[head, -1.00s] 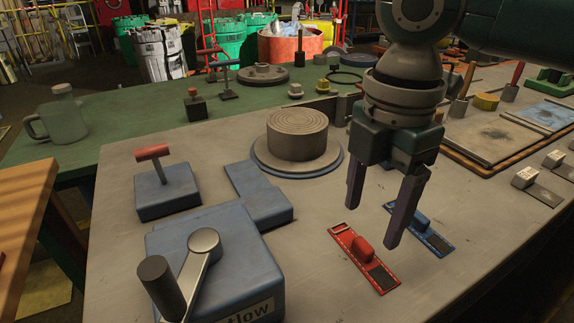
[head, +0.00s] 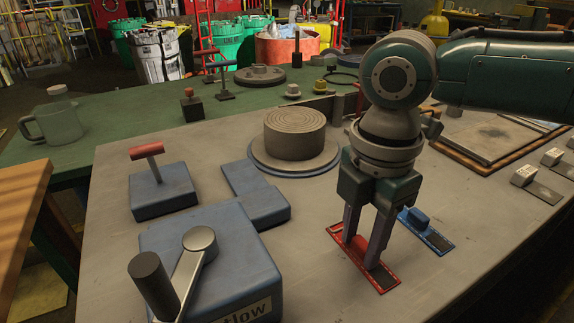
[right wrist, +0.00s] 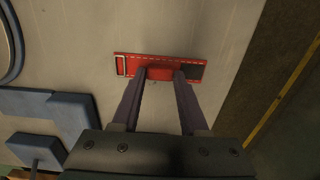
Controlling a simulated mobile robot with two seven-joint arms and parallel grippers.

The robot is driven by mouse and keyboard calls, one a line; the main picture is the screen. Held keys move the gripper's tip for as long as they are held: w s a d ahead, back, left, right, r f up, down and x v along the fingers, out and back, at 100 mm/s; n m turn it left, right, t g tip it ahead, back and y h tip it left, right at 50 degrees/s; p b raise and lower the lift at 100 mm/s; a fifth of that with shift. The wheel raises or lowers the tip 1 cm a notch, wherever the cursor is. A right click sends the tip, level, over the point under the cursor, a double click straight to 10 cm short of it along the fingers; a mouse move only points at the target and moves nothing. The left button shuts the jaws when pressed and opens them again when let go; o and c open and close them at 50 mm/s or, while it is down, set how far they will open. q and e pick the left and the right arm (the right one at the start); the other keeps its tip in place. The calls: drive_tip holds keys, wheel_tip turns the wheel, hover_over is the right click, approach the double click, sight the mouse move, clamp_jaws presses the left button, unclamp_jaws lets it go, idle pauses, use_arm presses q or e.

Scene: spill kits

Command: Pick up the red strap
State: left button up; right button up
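The red strap (head: 384,283) lies flat on the grey table, a narrow red band with a raised red grip and a dark patch at one end. My right gripper (head: 361,254) comes down on it from above. Its two fingers stand at either end of the raised grip and look closed against it. In the right wrist view, the red strap (right wrist: 128,66) runs across the fingertips of my right gripper (right wrist: 160,74), with the raised grip filling the gap. My left gripper is not in view.
A blue strap (head: 433,238) lies close behind and to the right of the red one. A round ribbed block (head: 295,135) stands behind. A blue box with a crank (head: 240,270) is at the front left. Bare table lies around the straps.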

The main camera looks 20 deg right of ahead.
clamp_jaws()
drive_tip(key=shift+r, duration=0.1)
